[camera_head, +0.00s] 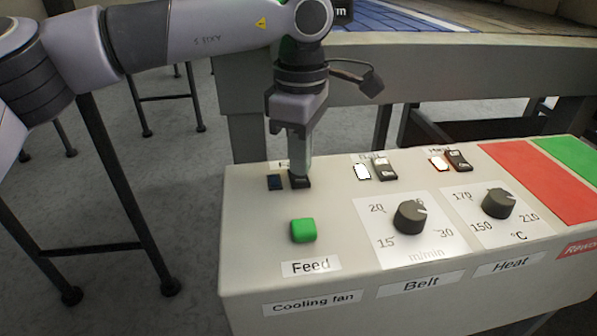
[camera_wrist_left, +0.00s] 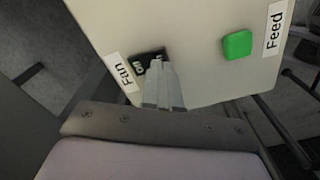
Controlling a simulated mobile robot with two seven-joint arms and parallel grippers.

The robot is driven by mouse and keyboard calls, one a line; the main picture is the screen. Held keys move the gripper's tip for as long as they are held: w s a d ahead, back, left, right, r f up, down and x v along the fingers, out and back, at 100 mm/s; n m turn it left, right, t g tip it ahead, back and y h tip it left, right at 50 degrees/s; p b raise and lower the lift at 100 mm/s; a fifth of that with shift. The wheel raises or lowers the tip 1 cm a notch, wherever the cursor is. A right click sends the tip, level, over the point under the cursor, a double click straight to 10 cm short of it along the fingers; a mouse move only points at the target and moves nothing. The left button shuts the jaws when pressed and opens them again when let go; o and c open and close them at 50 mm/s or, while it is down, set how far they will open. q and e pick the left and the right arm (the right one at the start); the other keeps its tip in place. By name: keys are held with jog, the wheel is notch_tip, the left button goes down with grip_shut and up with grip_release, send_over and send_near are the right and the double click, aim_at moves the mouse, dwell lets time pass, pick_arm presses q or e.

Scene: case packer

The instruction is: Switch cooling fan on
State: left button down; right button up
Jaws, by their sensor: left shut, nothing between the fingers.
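The cooling fan switch (camera_head: 299,183) is a small black rocker at the back left of the beige control panel (camera_head: 248,235). Beside it on the left is a dark blue, unlit indicator (camera_head: 275,182). My left gripper (camera_head: 299,172) is shut and empty, pointing down with its fingertips at the rocker. The fingertips hide part of the rocker and most of its label. In the left wrist view the rocker (camera_wrist_left: 149,59) shows beside the "Fan" label (camera_wrist_left: 121,72), with the fingers (camera_wrist_left: 163,72) at it. I cannot tell whether they touch. My right gripper is out of view.
A green Feed button (camera_head: 303,230) is in front of the fan switch. To the right are the belt switch (camera_head: 386,171), heat switch (camera_head: 459,161), a speed knob (camera_head: 410,217) and a temperature knob (camera_head: 500,203). A grey machine frame (camera_head: 430,72) runs behind the panel.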

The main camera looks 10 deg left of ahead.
aim_at(300, 180)
pick_arm(q)
jog(key=shift+f+b, duration=0.6)
jog(key=shift+f, duration=0.4)
dwell(0.5)
jog(key=shift+r, duration=0.1)
notch_tip(300, 180, up, 7)
jog(key=p, duration=0.6)
dwell(0.6)
